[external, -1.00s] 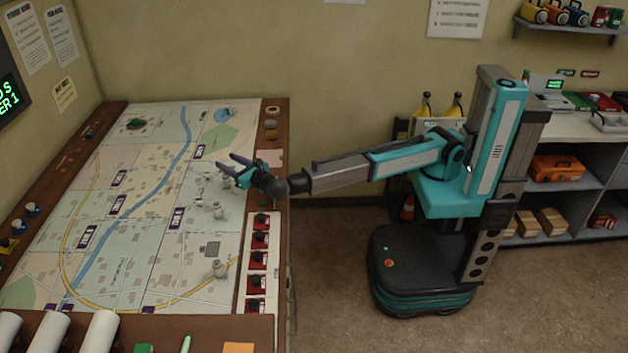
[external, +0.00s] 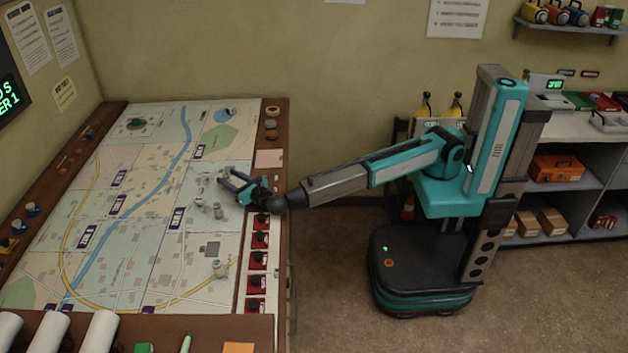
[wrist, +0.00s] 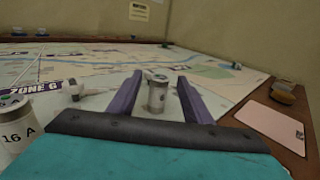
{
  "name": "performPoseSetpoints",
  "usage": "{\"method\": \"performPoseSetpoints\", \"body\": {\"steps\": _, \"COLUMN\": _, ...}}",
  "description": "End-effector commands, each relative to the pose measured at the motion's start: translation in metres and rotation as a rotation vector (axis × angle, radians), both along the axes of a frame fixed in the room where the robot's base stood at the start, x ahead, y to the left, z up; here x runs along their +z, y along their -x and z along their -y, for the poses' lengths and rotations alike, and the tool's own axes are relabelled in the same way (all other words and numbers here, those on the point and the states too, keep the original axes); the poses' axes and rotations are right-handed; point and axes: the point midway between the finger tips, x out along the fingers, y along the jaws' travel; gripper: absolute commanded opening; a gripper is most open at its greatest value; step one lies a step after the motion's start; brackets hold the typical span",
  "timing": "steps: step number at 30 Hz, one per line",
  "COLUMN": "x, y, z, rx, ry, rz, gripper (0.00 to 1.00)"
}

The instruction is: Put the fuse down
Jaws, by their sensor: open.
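A white and grey fuse (wrist: 157,96) stands upright on the map between the two fingers of my gripper (wrist: 158,90) in the wrist view. The fingers are spread, with a visible gap on both sides of the fuse. In the external view my gripper (external: 230,183) is low over the right part of the map table, its fingers pointing left. Another fuse (wrist: 14,132) marked 16 A is close at the left of the wrist view, and one more (wrist: 73,90) lies behind it. Further fuses (external: 218,211) stand near the gripper in the external view.
The map table (external: 284,140) has a brown wooden rim. A row of red switch units (external: 258,260) runs along its right edge. A pink card (wrist: 272,124) lies right of the gripper. The map's upper part is mostly clear.

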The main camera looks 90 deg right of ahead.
Motion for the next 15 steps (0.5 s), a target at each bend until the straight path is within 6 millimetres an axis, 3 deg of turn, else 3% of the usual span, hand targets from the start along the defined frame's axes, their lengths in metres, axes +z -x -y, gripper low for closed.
{"method": "performPoseSetpoints", "body": {"steps": 15, "x": 0.0001, "y": -0.0089, "z": 0.0065, "rx": 0.0, "ry": 0.0, "rz": -0.001, "gripper": 0.45}}
